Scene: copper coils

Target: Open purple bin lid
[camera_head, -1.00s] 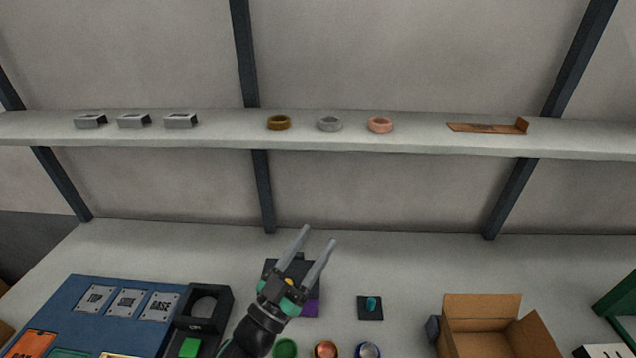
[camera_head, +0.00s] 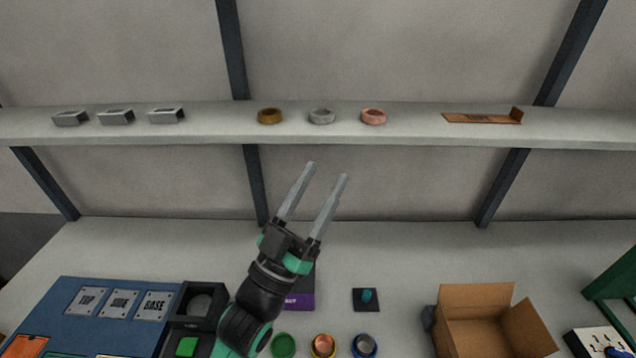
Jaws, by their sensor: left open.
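The purple bin (camera_head: 301,301) stands on the table in the lower middle of the head view. Only its purple front and a dark part above it show; my left gripper and wrist cover most of it, so I cannot tell how its lid stands. My left gripper (camera_head: 325,172) is open and empty. Its two long grey fingers point up and slightly right, in front of the back wall under the shelf. My right gripper is not in view.
A shelf (camera_head: 420,134) crosses above, with rings and grey blocks on it. A blue board (camera_head: 70,303) and black tray (camera_head: 202,302) lie left. A small black block (camera_head: 366,300), round cups (camera_head: 323,345) and an open cardboard box (camera_head: 478,300) stand right of the arm.

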